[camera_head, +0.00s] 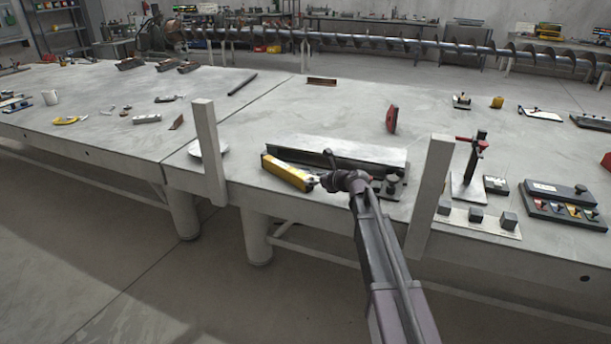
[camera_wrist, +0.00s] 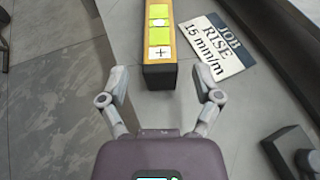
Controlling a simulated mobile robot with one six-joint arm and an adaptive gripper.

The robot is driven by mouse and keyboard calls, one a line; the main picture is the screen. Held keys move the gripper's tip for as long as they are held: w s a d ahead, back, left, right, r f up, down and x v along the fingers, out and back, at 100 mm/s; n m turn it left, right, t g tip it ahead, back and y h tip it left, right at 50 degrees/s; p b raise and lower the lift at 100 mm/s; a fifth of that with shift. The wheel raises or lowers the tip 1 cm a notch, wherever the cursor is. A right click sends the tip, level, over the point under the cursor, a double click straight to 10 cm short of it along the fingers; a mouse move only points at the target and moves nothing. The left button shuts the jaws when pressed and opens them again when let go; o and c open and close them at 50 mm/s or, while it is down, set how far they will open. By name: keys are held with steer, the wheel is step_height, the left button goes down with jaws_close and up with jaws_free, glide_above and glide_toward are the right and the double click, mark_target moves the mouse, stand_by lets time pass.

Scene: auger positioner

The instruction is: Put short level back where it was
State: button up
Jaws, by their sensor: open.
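The short level is a yellow bar (camera_head: 287,173) lying on the grey table near its front edge, left of my gripper (camera_head: 318,181). In the wrist view the level (camera_wrist: 158,35) shows yellow-green vials on its top face. Its dark near end lies between the spread fingertips of my gripper (camera_wrist: 160,80). My gripper is open, with a gap visible on both sides of the level. A white plate reading "JOB RISE 15 mm/m" (camera_wrist: 216,46) lies right of the level.
A long grey metal block (camera_head: 350,151) lies just behind the level. Upright posts stand left (camera_head: 208,150) and right (camera_head: 431,195) at the table's front edge. A stand with a red clamp (camera_head: 470,170) and a dark case (camera_head: 555,205) are at right. The table's left front is fairly clear.

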steer(key=p+v, duration=0.1)
steer(key=v, duration=0.5)
steer(key=shift+a+p, duration=0.1)
steer(key=shift+p, duration=0.25)
steer(key=shift+s+f+n, duration=0.25)
steer(key=shift+s+n, duration=0.25)
steer(key=s+d+f+n+g+h, duration=0.3)
steer(key=s+d+n, duration=0.1)
steer(key=s+n, duration=0.4)
steer(key=s+d+f+n+g+h, duration=0.3)
steer(key=s+n, duration=0.6)
steer(key=s, duration=0.3)
steer(key=s+d+f+n+g+h, duration=0.3)
steer(key=s+n, duration=0.5)
steer(key=s, duration=0.3)
step_height(320, 180, down, 2)
steer(key=d+h, duration=0.1)
steer(key=d, duration=0.1)
steer(key=shift+d+n, duration=0.3)
steer(key=shift+w+f, duration=0.1)
